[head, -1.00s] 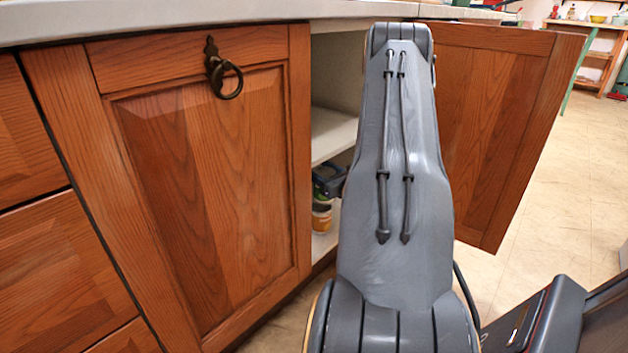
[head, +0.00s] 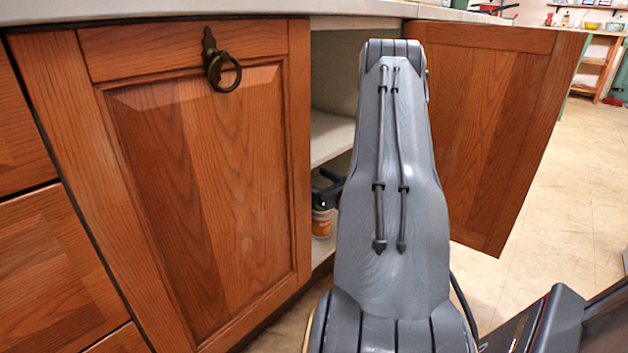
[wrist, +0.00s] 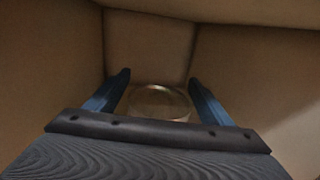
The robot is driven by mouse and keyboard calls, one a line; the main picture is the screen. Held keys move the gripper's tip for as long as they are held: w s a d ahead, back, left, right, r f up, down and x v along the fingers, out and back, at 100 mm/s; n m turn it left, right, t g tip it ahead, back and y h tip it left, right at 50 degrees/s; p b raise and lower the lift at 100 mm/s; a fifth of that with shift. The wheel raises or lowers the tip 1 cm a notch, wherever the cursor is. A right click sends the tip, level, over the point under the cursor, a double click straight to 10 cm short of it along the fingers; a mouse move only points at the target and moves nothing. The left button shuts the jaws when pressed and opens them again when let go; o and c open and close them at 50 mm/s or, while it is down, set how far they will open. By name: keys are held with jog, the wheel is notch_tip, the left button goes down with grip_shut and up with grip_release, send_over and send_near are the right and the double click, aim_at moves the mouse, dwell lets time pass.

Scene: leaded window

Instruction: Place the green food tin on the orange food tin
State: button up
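In the wrist view, the round pale top of a tin (wrist: 160,102) lies between the two blue fingers of my gripper (wrist: 159,82). A narrow dark gap seems to show on each side, so the fingers look open around it. It is too dark to tell this tin's colour. In the head view, a tin with an orange and yellow label (head: 322,224) stands upright low in the cabinet, partly behind my arm. A dark part of my gripper (head: 325,190) is just above it.
The open cabinet has a pale inner shelf (head: 330,138) above the tin. A closed wooden door (head: 200,190) stands to the left, and an open door (head: 480,130) to the right. Cabinet walls surround my gripper closely. Free floor (head: 560,200) lies at the right.

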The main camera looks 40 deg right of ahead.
jog(key=s+a+p, duration=0.1)
jog(key=s+p, duration=0.3)
jog(key=s, duration=0.8)
jog(key=shift+a, duration=0.25)
jog(key=shift+r, duration=0.1)
